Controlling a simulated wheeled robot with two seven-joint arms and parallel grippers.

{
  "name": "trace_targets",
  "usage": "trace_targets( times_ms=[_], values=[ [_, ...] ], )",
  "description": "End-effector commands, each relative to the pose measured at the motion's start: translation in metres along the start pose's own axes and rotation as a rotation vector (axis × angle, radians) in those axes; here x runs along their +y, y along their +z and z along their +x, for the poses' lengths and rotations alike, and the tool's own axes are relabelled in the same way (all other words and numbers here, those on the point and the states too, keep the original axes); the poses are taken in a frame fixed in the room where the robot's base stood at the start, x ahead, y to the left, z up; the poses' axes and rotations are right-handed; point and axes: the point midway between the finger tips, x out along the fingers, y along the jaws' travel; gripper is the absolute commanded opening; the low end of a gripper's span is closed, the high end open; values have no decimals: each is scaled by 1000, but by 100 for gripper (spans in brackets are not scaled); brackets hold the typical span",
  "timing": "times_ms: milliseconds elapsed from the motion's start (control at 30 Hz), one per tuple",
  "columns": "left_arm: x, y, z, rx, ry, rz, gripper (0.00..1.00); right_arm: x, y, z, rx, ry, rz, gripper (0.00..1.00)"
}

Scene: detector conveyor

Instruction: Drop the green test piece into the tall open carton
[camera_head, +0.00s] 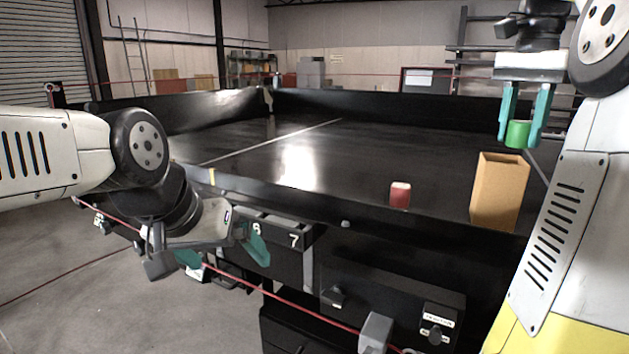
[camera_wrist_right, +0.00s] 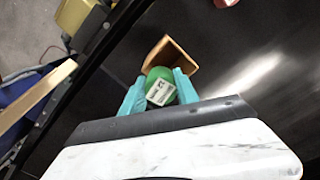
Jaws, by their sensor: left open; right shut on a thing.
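The green test piece (camera_head: 517,134) is a small green cylinder held between the fingers of my right gripper (camera_head: 522,132), above the table surface. It also shows in the right wrist view (camera_wrist_right: 161,84), with a white label on its top. The tall open carton (camera_head: 500,192) stands upright on the black conveyor table near its front right edge. In the head view the piece is above and slightly right of the carton; in the wrist view the carton (camera_wrist_right: 187,62) shows behind the piece, partly hidden by it. My left gripper (camera_head: 226,252) is open and empty at the table's front left.
A small red and white object (camera_head: 400,195) stands on the table left of the carton. The black table (camera_head: 350,150) has raised side walls and much clear surface. A red cord (camera_head: 290,306) runs along the front, near control boxes (camera_head: 437,318).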

Motion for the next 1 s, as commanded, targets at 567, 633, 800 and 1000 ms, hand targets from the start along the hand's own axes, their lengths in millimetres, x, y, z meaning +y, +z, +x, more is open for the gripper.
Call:
trace_targets(
  times_ms=[567, 633, 800, 1000],
  values=[
    [0, 0, 0, 0, 0, 0, 100, 0, 0, 10, 1, -1, 0, 62],
    [0, 0, 0, 0, 0, 0, 100, 0, 0, 10, 1, -1, 1, 62],
    [0, 0, 0, 0, 0, 0, 100, 0, 0, 10, 1, 0, 1, 62],
    [0, 0, 0, 0, 0, 0, 100, -1, -1, 2, 2, -2, 0, 62]
  ],
)
